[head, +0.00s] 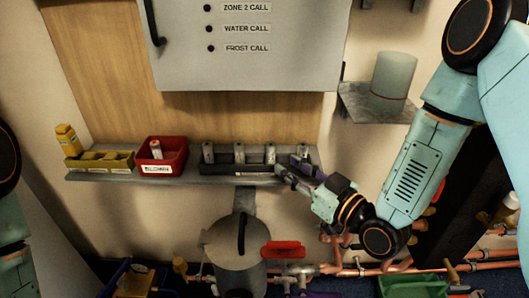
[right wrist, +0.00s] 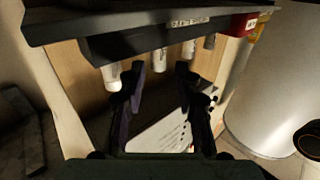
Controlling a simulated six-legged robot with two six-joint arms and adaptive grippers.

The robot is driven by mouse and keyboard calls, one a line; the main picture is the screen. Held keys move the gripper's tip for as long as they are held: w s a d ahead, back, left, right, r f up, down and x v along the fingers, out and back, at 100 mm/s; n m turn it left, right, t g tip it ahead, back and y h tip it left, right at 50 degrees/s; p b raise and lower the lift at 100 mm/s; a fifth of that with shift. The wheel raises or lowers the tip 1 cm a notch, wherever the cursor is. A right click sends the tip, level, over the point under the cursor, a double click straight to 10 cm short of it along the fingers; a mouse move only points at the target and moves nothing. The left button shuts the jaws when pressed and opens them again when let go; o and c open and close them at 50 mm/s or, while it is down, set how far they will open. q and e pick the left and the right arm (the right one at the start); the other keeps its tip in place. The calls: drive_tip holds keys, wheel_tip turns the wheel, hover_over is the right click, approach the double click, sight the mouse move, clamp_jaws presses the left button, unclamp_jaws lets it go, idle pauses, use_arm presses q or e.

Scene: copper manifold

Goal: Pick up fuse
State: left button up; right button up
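A dark fuse rack (head: 225,169) sits on the wall shelf with several pale upright fuses in it. The rightmost fuse (head: 300,152) stands near my right gripper (head: 289,174), which is at the rack's right end. In the right wrist view, which is upside down, the right gripper's (right wrist: 158,92) dark fingers are apart with nothing between them. A white fuse (right wrist: 111,76) shows just left of the left finger there, not between the fingers. A red bin (head: 172,167) with a label reading BLOWN holds one fuse (head: 155,149). My left gripper is not clearly visible.
A grey panel (head: 250,65) hangs above. A metal vessel (head: 237,262) and copper pipes (head: 350,272) are below. A pale cylinder (head: 393,75) stands on a bracket at right.

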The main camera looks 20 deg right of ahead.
sight(274, 153)
drive_tip(key=shift+w+a+r, duration=0.2)
drive_tip(key=shift+w+r, duration=0.05)
drive_tip(key=shift+w, duration=0.05)
drive_tip(key=shift+b+x, duration=0.5)
drive_tip(key=shift+x, duration=0.55)
drive_tip(key=b+x, duration=0.1)
drive_tip(key=x, duration=0.3)
drive_tip(key=shift+d+r+b, duration=0.15)
drive_tip(key=shift+b, duration=0.25)
drive_tip(key=shift+w+a, duration=0.2)
drive_tip(key=shift+w, duration=0.25)
drive_tip(key=shift+s+d, duration=0.1)
drive_tip(key=shift+c, duration=0.7)
drive_tip(key=c, duration=0.3)
clamp_jaws()
